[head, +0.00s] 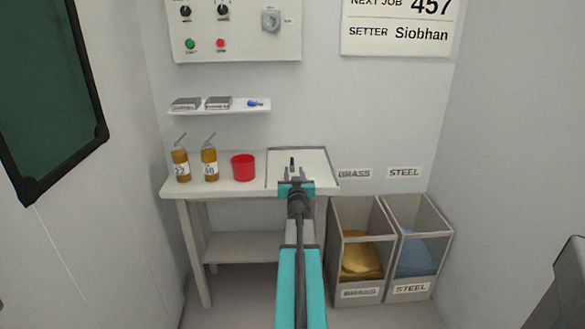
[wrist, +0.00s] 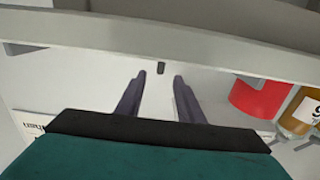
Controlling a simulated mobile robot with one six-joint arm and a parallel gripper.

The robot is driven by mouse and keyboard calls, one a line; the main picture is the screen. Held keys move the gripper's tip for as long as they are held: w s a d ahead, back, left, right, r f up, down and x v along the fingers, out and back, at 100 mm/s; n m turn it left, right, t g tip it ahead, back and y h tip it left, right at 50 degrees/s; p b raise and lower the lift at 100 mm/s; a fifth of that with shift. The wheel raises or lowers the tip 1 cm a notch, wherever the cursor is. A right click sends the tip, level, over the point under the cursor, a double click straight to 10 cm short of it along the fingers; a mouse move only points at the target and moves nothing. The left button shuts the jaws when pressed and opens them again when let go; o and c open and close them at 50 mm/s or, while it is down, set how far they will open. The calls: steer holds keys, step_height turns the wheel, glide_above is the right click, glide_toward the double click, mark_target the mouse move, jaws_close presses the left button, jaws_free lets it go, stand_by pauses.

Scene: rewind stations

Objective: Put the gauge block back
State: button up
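A small dark block (head: 291,162), which looks like the gauge block, shows at the pale square plate (head: 318,166) on the right end of the bench. In the wrist view the dark block (wrist: 160,68) lies in line with the gap between my fingertips. My gripper (head: 296,174) is over the front of that plate, its fingers pointing toward the block. In the wrist view my gripper (wrist: 159,77) is open, with clear space between its fingers and the block. I cannot tell how high it is above the bench.
A red cup (head: 243,167) and two amber bottles (head: 181,164) stand left on the bench (head: 222,187). A wall shelf (head: 240,110) above holds two grey flat items (head: 186,104) and a small blue one (head: 255,103). Brass (head: 360,292) and steel (head: 409,288) bins stand right.

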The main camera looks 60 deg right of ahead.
mark_target(292, 161)
steer(key=shift+x, duration=2.35)
steer(key=shift+x, duration=2.6)
steer(key=shift+r, duration=0.1)
jaws_close()
